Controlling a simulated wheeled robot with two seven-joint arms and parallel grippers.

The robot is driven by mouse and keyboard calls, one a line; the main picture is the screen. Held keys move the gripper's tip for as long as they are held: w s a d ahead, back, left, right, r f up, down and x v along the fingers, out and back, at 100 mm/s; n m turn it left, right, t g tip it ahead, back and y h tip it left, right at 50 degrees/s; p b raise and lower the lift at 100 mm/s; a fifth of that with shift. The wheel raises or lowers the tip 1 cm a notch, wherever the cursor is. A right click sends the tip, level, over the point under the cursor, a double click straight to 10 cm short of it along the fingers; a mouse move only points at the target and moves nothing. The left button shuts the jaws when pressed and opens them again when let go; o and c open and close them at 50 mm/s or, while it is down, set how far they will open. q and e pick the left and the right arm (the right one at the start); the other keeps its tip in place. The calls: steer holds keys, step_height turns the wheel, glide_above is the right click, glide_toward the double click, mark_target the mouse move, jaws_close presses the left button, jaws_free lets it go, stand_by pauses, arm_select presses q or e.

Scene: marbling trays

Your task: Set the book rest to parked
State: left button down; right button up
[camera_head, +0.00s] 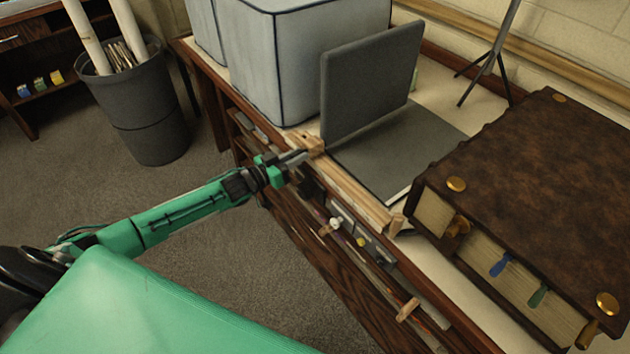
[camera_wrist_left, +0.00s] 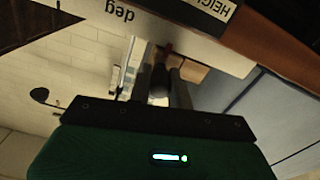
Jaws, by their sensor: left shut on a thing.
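The book rest appears to be the dark grey upright panel (camera_head: 370,80) standing over a flat grey base (camera_head: 405,150) on the bench. A pale wooden rail (camera_head: 355,190) runs along its front edge, with a small wooden block (camera_head: 308,139) at the far left end. My left gripper (camera_head: 302,155) is at that end and shut on the wooden block. In the left wrist view, its dark fingers (camera_wrist_left: 167,85) meet beside a tan wooden piece (camera_wrist_left: 190,70); the exact contact is partly hidden. My right gripper is not in view.
A large brown book (camera_head: 545,170) with brass studs and coloured tabs lies at the right. A tripod (camera_head: 492,60) stands at the back. Knobs and wooden handles (camera_head: 407,310) stick out of the bench front. A bin (camera_head: 140,110) stands on the floor.

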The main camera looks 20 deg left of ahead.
arm_select(q)
steer(key=w+a, duration=0.1)
steer(key=a, duration=0.1)
steer(key=w+a+b, duration=0.1)
steer(key=a, duration=0.1)
steer(key=shift+w+a+f, duration=0.1)
steer(key=shift+w+a, duration=0.05)
steer(key=shift+w, duration=0.05)
steer(key=shift+w+a+r+b, duration=0.2)
steer(key=shift+w+a+b, duration=0.1)
steer(key=shift+a+b, duration=0.15)
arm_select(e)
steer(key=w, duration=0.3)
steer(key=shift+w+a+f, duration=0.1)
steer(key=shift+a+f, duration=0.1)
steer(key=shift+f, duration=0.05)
arm_select(q)
steer(key=shift+a, duration=0.1)
steer(key=c, duration=1.3)
jaws_free()
steer(key=shift+a+f, duration=0.1)
steer(key=shift+s, duration=0.1)
